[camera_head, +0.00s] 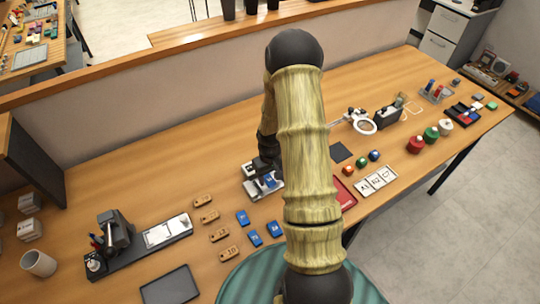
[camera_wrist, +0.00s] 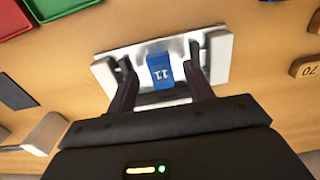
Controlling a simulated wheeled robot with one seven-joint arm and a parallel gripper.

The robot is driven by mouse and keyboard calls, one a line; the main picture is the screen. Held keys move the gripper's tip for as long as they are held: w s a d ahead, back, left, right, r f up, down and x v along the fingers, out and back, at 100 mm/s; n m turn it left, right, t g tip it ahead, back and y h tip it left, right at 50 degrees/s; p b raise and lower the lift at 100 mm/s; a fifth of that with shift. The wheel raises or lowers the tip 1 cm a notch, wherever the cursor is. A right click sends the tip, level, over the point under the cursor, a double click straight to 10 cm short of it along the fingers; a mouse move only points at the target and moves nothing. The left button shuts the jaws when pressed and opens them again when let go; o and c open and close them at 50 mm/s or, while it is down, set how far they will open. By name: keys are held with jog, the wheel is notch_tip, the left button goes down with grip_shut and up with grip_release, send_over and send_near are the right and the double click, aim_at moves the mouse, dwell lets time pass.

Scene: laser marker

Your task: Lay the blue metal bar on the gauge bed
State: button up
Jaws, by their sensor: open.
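A blue metal bar (camera_wrist: 160,73) marked 11 rests on a pale metal bed (camera_wrist: 218,58) that looks like the gauge bed. In the wrist view my gripper (camera_wrist: 157,62) is open, one finger on each side of the bar, with gaps visible between bar and fingers. In the head view my gripper (camera_head: 266,168) is low over the same bed (camera_head: 250,189), and the blue bar (camera_head: 269,182) shows beside it. My arm and fingers hide part of the bed.
Several blue tags (camera_head: 242,217) and wooden tags (camera_head: 210,217) lie left of my arm. A marking machine (camera_head: 116,232) stands at left, with a dark tray (camera_head: 170,286) in front. A red tray (camera_head: 345,194) is right of my arm.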

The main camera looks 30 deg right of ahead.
notch_tip(320, 180, up, 16)
jog(key=b, duration=0.2)
dwell(0.4)
jog(key=shift+a, duration=0.1)
dwell(0.4)
jog(key=s+a+r+t, duration=0.1)
jog(key=s+a+r, duration=0.1)
jog(key=s+a, duration=0.4)
jog(key=s+a+r+t, duration=0.1)
jog(key=s+a+r, duration=0.2)
jog(key=s+a, duration=0.2)
jog(key=shift+s+a+t, duration=0.3)
jog(key=shift+s+a, duration=0.1)
jog(key=shift+a, duration=0.75)
